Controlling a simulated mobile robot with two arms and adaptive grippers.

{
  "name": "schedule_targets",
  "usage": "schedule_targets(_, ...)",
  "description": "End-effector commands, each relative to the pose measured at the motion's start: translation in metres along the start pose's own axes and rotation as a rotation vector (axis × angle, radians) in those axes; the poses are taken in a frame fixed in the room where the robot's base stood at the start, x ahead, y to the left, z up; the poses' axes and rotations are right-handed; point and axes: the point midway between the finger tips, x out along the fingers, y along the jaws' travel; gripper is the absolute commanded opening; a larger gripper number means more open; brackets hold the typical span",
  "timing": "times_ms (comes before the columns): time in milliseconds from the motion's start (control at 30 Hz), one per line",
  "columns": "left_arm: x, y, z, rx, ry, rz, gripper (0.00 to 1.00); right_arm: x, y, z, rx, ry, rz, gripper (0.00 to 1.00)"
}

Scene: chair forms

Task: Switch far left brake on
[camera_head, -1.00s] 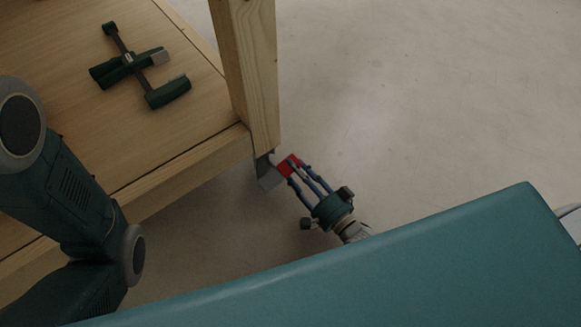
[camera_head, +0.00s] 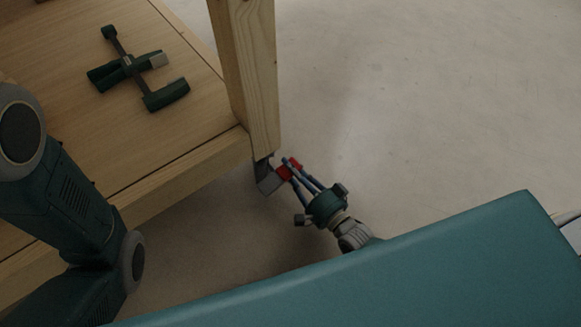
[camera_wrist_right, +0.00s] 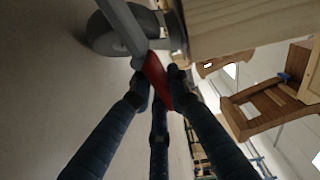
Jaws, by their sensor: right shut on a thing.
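The red brake lever (camera_head: 285,172) sits on a grey caster (camera_head: 268,181) under the corner post of the wooden table. My right gripper (camera_head: 291,170) reaches it from the lower right, its fingers closed around the red lever. In the right wrist view the red lever (camera_wrist_right: 157,80) lies between the fingertips (camera_wrist_right: 158,90), beside the grey caster wheel (camera_wrist_right: 112,38). The lever's exact angle is hard to tell. My left arm shows at the left of the head view, but its gripper is out of view.
A wooden post (camera_head: 247,75) rises just above the caster, at the corner of the wooden table (camera_head: 190,120). A dark green clamp (camera_head: 135,68) lies on the tabletop. The floor (camera_head: 420,110) to the right is clear. Wooden chairs (camera_wrist_right: 265,110) show in the wrist view.

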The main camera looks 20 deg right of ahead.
Motion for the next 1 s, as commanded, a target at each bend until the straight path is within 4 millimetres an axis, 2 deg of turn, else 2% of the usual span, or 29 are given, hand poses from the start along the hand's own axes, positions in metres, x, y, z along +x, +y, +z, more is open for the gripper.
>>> schedule_targets(700, -0.009, 0.002, -0.003, 0.001, -0.001, 0.000, 0.35, -0.001, 0.017, 0.003, 0.400, -0.001, 0.001, 0.00)
schedule_targets(1000, -0.011, 0.002, -0.004, 0.001, -0.001, 0.000, 0.35, -0.001, 0.020, 0.004, 0.484, -0.001, 0.002, 0.00)
